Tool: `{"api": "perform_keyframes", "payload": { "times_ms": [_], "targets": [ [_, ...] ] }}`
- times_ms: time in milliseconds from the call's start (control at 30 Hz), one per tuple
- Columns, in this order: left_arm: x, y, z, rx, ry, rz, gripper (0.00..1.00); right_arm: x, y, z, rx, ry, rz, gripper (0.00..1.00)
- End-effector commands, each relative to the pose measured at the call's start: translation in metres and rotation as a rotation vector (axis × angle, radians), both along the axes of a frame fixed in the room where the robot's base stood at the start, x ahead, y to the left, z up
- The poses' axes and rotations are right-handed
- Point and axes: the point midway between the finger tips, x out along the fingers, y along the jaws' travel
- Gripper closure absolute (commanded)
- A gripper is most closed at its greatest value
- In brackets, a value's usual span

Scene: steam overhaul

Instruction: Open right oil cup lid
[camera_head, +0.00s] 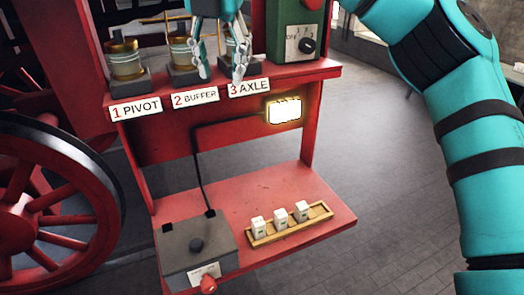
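Three oil cups stand in a row on the upper red shelf, each on a dark base. The left cup (127,62) is above the "1 PIVOT" label, and the middle cup (181,52) is above "2 BUFFER". The right oil cup (229,50) is above "3 AXLE" (248,87), mostly hidden behind my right gripper, so its lid state cannot be told. My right gripper (222,74) comes down from the top edge, its fingers spread in front of the right cup. Nothing shows between the fingertips; contact with the cup cannot be told. My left gripper is out of view.
A dark green box with a knob (307,46) stands right of the cups. A lit panel (285,110) is below the shelf. The lower shelf (250,196) carries a grey box (195,250) and a wooden tray (324,214) with three white blocks. A red wheel (45,210) is at left.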

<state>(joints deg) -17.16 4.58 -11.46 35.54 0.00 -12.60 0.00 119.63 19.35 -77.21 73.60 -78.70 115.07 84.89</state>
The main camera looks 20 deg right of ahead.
Motion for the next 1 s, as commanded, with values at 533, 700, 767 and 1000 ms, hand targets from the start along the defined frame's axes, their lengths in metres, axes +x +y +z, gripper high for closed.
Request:
{"api": "perform_keyframes", "payload": {
  "times_ms": [533, 700, 767, 1000],
  "targets": [
    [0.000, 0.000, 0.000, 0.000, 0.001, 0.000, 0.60, 0.011, -0.028, -0.108, 0.284, 0.291, 0.002, 0.60],
    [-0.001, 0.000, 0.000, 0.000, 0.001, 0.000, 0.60, 0.011, -0.041, -0.139, 0.365, 0.365, -0.022, 0.60],
    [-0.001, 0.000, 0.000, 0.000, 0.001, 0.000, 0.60, 0.010, -0.046, -0.148, 0.391, 0.387, -0.031, 0.60],
    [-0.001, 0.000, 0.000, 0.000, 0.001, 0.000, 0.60, 0.007, -0.060, -0.176, 0.461, 0.447, -0.064, 0.60]
  ]
}}
